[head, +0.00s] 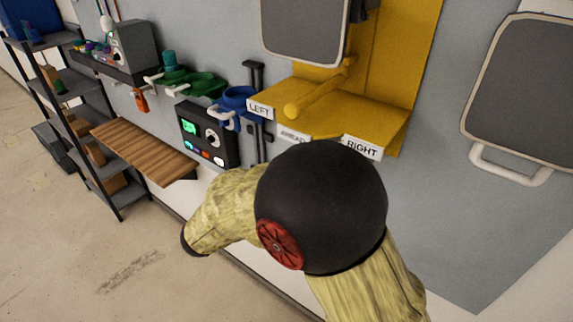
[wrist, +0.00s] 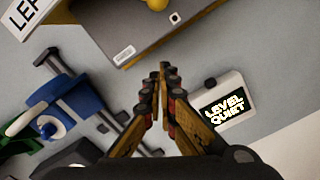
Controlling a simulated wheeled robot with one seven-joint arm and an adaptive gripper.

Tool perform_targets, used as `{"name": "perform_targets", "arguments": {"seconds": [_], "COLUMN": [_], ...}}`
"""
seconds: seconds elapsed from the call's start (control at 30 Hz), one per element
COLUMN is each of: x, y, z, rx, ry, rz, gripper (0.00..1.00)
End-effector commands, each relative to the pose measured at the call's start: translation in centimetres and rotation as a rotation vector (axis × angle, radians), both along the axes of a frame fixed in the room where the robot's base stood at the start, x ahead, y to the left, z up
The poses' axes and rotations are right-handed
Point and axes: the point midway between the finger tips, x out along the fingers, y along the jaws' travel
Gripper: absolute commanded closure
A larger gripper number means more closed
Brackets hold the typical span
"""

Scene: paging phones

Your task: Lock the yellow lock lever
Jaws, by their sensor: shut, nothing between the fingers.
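A yellow lever (head: 318,92) with a round knob at its near end lies over a yellow shelf-like housing (head: 385,115) on the wall. It points toward the near left, with the knob close to the LEFT label (head: 260,109). Part of the yellow knob (wrist: 157,4) shows at the top edge of the wrist view. My gripper (wrist: 165,70) is shut and empty, its fingertips together just below the housing's edge in that view and apart from the knob. In the head view my arm hides my gripper.
A RIGHT label (head: 362,147) marks the housing's other end. A small LEVEL QUIET display (wrist: 226,115) sits right of my fingers. Blue (head: 238,100) and green (head: 203,84) fittings, a control box (head: 208,137) and a wooden shelf (head: 140,148) are to the left.

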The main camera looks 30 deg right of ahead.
Motion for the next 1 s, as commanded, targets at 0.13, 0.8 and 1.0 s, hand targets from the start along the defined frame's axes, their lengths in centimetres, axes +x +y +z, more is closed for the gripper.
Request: {"name": "perform_targets", "arguments": {"seconds": [0.13, 0.8, 1.0], "x": [-0.9, -2.8, -2.8], "y": [3.3, 8.4, 8.4], "z": [0.2, 0.1, 0.1], "rx": [0.0, 0.0, 0.0], "ry": [-0.007, -0.005, -0.005], "rz": [0.007, 0.001, 0.001], "gripper": [1.0, 1.0, 1.0]}}
